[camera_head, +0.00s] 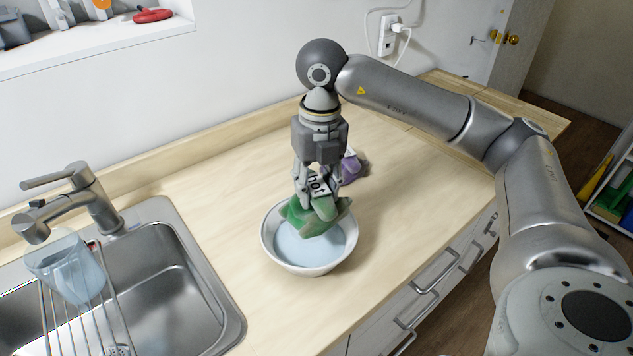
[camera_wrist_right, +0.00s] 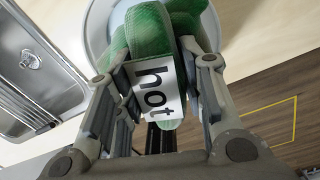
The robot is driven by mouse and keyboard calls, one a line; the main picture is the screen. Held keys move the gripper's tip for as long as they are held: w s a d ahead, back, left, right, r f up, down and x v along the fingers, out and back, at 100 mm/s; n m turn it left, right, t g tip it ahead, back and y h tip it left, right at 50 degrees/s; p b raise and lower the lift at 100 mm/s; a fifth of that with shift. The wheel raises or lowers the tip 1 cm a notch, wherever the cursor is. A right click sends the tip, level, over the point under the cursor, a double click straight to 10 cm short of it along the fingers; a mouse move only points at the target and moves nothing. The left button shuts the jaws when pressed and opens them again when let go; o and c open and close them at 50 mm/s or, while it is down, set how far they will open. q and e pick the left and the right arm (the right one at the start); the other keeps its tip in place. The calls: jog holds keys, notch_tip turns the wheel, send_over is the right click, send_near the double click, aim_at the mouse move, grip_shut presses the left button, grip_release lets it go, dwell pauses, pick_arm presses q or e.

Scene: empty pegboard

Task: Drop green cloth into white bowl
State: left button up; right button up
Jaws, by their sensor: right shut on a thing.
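The white bowl (camera_head: 268,243) stands on the wooden counter, with a pale blue inside. My right gripper (camera_head: 316,196) points down over the bowl and is shut on the green cloth (camera_head: 318,217). The cloth is bunched and hangs over the far part of the bowl's opening; I cannot tell whether it touches the bowl. The bowl's rim (camera_wrist_right: 97,30) shows behind the cloth. My left gripper is not in view.
A purple cloth-like thing (camera_head: 352,167) lies on the counter behind my right gripper. A steel sink (camera_head: 170,275) with a faucet (camera_head: 85,200), a wire rack and a clear blue cup (camera_head: 66,268) is at left. The counter (camera_head: 420,180) at right is clear.

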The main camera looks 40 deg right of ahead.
aim_at(319, 183)
jog(key=o, duration=0.9)
jog(key=shift+o, duration=1)
jog(key=shift+r, duration=0.35)
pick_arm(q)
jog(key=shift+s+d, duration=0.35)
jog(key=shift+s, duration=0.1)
pick_arm(e)
jog(key=r, duration=1.1)
jog(key=shift+d+r, duration=0.2)
